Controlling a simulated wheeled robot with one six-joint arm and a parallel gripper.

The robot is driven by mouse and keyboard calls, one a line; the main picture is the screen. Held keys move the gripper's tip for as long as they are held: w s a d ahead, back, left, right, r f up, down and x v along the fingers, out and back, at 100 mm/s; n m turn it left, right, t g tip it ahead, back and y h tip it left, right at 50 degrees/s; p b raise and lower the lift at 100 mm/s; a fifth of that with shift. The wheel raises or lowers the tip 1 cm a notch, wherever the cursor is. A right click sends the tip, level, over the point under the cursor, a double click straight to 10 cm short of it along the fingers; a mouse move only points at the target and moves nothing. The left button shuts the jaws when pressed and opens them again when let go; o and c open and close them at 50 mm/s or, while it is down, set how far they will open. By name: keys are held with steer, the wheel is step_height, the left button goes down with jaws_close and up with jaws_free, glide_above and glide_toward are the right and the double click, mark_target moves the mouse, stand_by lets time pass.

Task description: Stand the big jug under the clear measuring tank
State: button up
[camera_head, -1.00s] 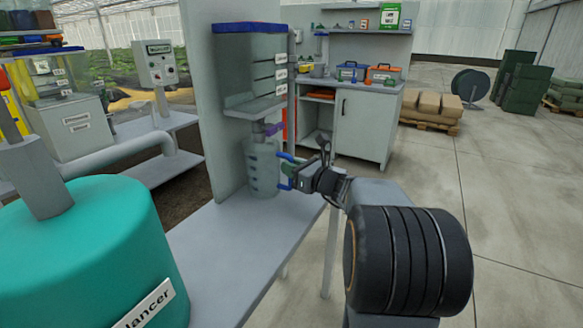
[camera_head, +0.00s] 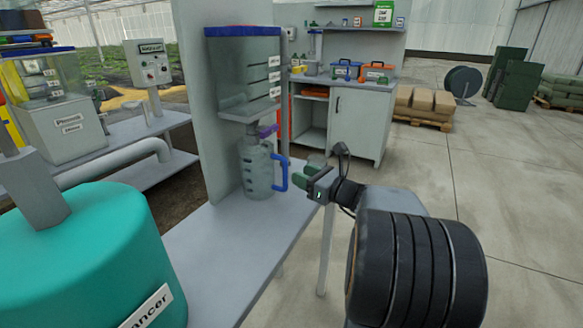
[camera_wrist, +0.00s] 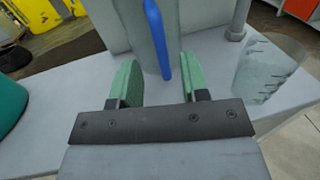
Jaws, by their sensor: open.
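The big jug (camera_head: 256,172) is translucent with dark level marks and a blue handle (camera_head: 281,173) on its right side. It stands upright on the grey bench (camera_head: 225,240), below the clear measuring tank (camera_head: 243,75) with its blue rim and purple valve (camera_head: 267,131). The valve and outlet are just above the jug's top. My gripper (camera_head: 312,171) is open and empty, to the right of the handle and apart from it. In the wrist view, the blue handle (camera_wrist: 158,40) shows beyond and between the green fingers, with part of the jug behind it.
A grey panel (camera_head: 205,100) rises behind the tank. A teal tank (camera_head: 80,250) stands at the front left. In the wrist view, a clear marked vessel (camera_wrist: 268,70) is at the right. A cabinet (camera_head: 357,125) stands behind; the floor at right is open.

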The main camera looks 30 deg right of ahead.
steer(key=p+v, duration=0.1)
steer(key=v, duration=0.4)
steer(key=shift+s+d, duration=0.1)
steer(key=shift+s, duration=0.15)
